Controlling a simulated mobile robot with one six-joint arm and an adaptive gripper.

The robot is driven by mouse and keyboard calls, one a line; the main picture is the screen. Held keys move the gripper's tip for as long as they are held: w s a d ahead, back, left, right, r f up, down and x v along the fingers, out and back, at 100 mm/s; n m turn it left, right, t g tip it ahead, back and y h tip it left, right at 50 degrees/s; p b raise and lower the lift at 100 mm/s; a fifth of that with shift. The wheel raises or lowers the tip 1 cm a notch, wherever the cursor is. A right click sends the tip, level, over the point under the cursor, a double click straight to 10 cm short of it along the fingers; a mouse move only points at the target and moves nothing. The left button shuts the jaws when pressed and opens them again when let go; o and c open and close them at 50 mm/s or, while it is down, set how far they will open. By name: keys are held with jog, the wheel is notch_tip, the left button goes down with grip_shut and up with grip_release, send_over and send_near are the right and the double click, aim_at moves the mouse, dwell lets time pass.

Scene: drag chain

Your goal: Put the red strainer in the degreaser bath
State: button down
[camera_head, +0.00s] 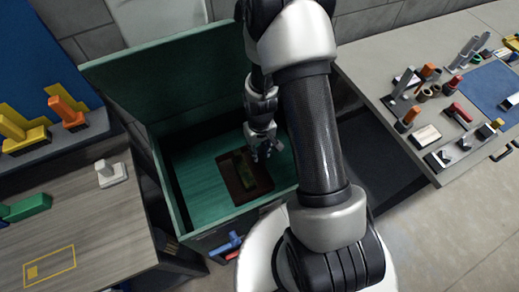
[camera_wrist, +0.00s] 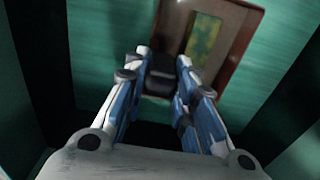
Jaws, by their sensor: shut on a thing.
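The degreaser bath appears as a green, open-topped tank (camera_head: 188,165) with its lid raised behind it. Its green inner surfaces fill much of the wrist view (camera_wrist: 100,30). The red strainer looks like a dark red-brown rectangular tray (camera_head: 259,190) with a yellow-green patch inside, and lies within the bath's walls; I cannot tell whether it touches the floor. My gripper (camera_head: 264,152) reaches down into the bath at the strainer's right edge. In the wrist view my gripper (camera_wrist: 168,88) is shut on a dark part at the edge of the strainer (camera_wrist: 238,45).
A grey bench (camera_head: 366,62) with several small tools stands right. A wooden table (camera_head: 110,225) at left bears a white block (camera_head: 111,173), a green part (camera_head: 27,207) and a yellow outline. Yellow and orange parts (camera_head: 67,112) stand behind. The raised lid (camera_head: 170,82) rises behind my gripper.

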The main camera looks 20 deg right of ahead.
jog(key=shift+f, duration=0.1)
jog(key=c, duration=1.3)
grip_release()
notch_tip(320, 180, up, 22)
jog(key=a+t+p, duration=0.1)
jog(key=a+p, duration=0.1)
jog(key=p, duration=0.1)
jog(key=s+a+r+t, duration=0.1)
jog(key=s+r, duration=0.4)
jog(key=s+a+r+t, duration=0.1)
jog(key=s+r, duration=0.4)
jog(key=s, duration=0.1)
jog(key=s+a+r+t, duration=0.1)
jog(key=s+a+r, duration=0.1)
jog(key=s+r, duration=0.3)
jog(key=shift+s+r+t, duration=0.15)
jog(key=shift+r+t, duration=0.15)
jog(key=shift+r, duration=0.3)
